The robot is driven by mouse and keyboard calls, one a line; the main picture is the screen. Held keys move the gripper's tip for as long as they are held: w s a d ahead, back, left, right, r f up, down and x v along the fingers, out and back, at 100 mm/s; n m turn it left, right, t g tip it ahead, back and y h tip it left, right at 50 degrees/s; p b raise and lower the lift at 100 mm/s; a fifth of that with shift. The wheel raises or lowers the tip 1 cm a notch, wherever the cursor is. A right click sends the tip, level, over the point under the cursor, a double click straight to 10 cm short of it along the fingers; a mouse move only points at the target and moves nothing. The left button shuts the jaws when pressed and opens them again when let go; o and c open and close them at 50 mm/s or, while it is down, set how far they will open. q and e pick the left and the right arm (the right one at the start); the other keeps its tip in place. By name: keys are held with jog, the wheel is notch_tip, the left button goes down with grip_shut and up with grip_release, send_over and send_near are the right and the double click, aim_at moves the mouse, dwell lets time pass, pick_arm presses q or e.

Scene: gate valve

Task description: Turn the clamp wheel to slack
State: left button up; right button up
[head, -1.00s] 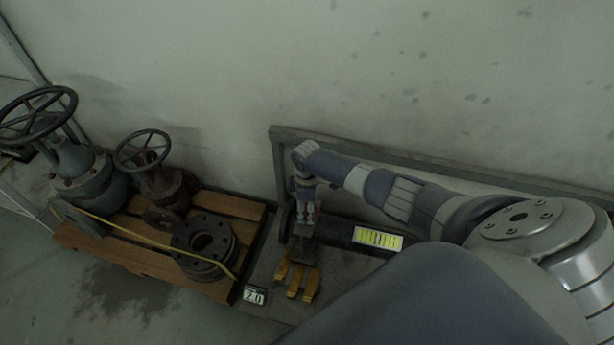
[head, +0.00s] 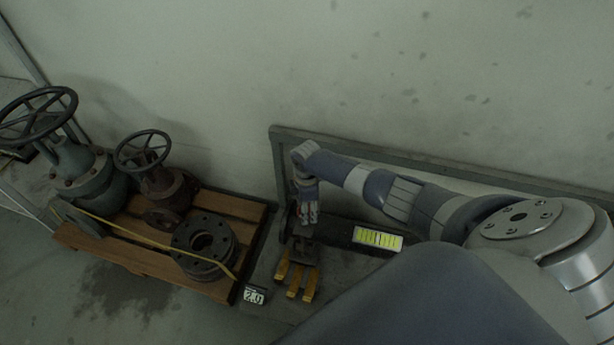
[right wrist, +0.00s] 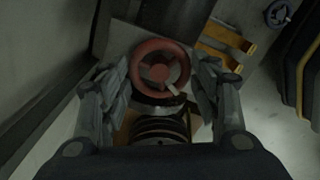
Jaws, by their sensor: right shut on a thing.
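The red clamp wheel (right wrist: 158,58) sits in the middle of the right wrist view, with a pale mark on its lower right rim. My right gripper (right wrist: 164,78) has one finger on each side of the wheel and is shut on it. In the head view my right gripper (head: 307,214) points down over the dark clamp body (head: 303,248), and the wheel is mostly hidden there. Several yellow prongs (head: 296,282) stick out in front of the clamp. Dark ribbed rings (right wrist: 160,130) show below the wheel in the right wrist view. My left gripper is in neither view.
A wooden pallet (head: 130,262) on the left carries two valves with dark handwheels (head: 142,151) and a loose flange (head: 205,247). A small number tag (head: 253,295) lies near the prongs. A grey frame rail (head: 400,157) runs along the wall behind my right arm.

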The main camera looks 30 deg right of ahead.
jog(key=o, duration=1)
jog(key=shift+f, duration=0.1)
jog(key=shift+o, duration=0.2)
jog(key=shift+r, duration=0.7)
notch_tip(320, 180, up, 11)
jog(key=shift+f, duration=0.15)
